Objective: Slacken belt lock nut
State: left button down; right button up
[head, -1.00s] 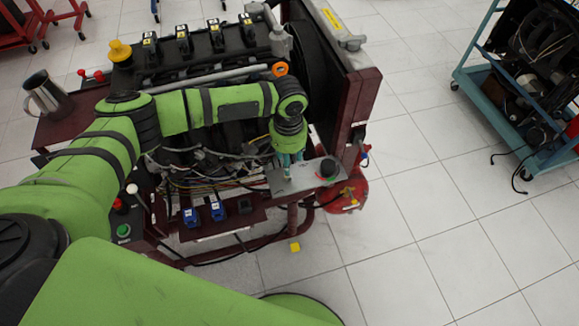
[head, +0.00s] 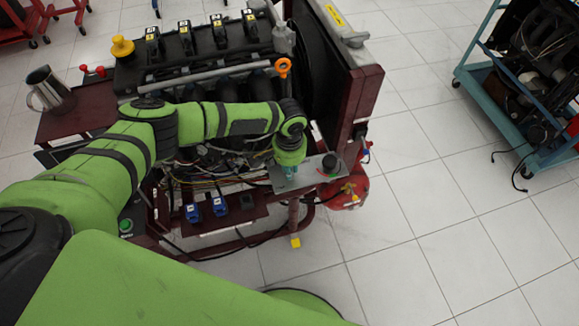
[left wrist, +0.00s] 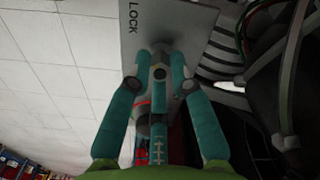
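A grey metal plate (head: 308,176) sits at the front right corner of the engine trainer; in the left wrist view the plate (left wrist: 172,17) bears the word LOCK. A small dark round piece, seemingly the lock nut (left wrist: 160,47), stands on it below the lettering. My left gripper (left wrist: 160,60) has its two teal fingers on either side of this piece, tips close in. I cannot tell whether they touch it. In the head view my left gripper (head: 290,171) points down at the plate, and its wrist hides the nut. My right gripper is not in view.
A black knob (head: 329,164) sits on the plate's right part. The maroon radiator frame (head: 357,100) rises behind it. An orange ring handle (head: 283,66) stands near the arm. Loose wires (head: 205,180) run left of the plate. Floor to the right is clear up to a blue cart (head: 480,92).

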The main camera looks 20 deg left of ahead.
pick_arm(q)
jog(key=shift+m+p, duration=0.4)
jog(key=shift+m, duration=0.7)
jog(key=c, duration=1.1)
grip_release()
jog(key=shift+r, duration=0.1)
notch_tip(320, 180, up, 12)
jog(key=shift+f, duration=0.1)
